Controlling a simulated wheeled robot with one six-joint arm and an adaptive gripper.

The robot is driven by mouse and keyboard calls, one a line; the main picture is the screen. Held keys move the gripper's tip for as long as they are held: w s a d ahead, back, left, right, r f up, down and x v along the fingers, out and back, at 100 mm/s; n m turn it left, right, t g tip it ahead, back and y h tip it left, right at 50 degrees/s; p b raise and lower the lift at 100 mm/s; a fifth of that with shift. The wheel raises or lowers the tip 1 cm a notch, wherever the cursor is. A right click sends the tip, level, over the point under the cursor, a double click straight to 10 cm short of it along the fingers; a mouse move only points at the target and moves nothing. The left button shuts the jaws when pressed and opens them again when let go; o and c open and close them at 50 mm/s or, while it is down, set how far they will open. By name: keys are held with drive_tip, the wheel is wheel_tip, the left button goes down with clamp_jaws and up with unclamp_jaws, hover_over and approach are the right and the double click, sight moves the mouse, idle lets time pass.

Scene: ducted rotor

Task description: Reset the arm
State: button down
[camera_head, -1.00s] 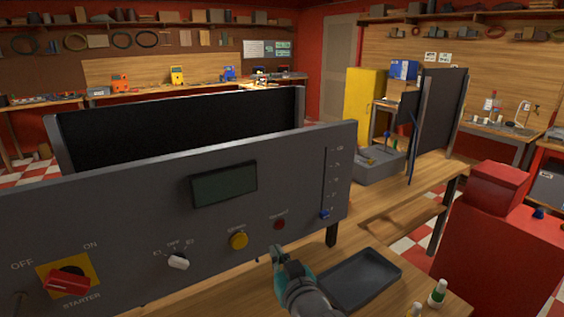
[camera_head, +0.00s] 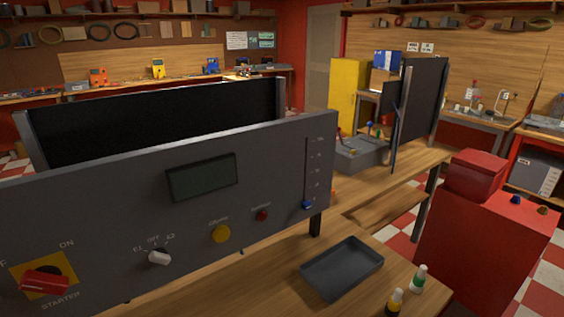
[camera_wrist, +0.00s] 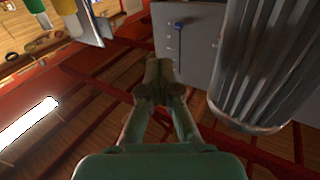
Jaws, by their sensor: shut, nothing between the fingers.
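My gripper (camera_wrist: 157,75) is in the wrist view, its two fingers together at the tips with nothing between them. It is not visible in the head view now. Behind the fingertips in the wrist view is the grey control panel with its blue slider (camera_wrist: 180,26). The same control panel (camera_head: 110,205) fills the left of the head view, with a red starter switch (camera_head: 45,282), white selector knob (camera_head: 159,257), yellow button (camera_head: 221,234), red button (camera_head: 262,215) and blue slider (camera_head: 307,204).
A dark empty tray (camera_head: 342,268) and two small bottles, green-labelled (camera_head: 418,279) and yellow (camera_head: 395,303), are on the bench in front of the panel. A red cabinet (camera_head: 485,230) stands at right. A ribbed grey cylinder (camera_wrist: 268,60) is close at right in the wrist view.

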drive_tip(key=s+f+g, duration=0.1)
drive_tip(key=s+f, duration=0.2)
drive_tip(key=s, duration=1.3)
drive_tip(key=s+d+f+g+h, duration=0.1)
drive_tip(key=s+f+g, duration=0.1)
drive_tip(key=s, duration=1.4)
drive_tip(key=shift+s+f+g, duration=0.15)
drive_tip(key=shift+f+g, duration=0.15)
drive_tip(key=shift+f, duration=0.1)
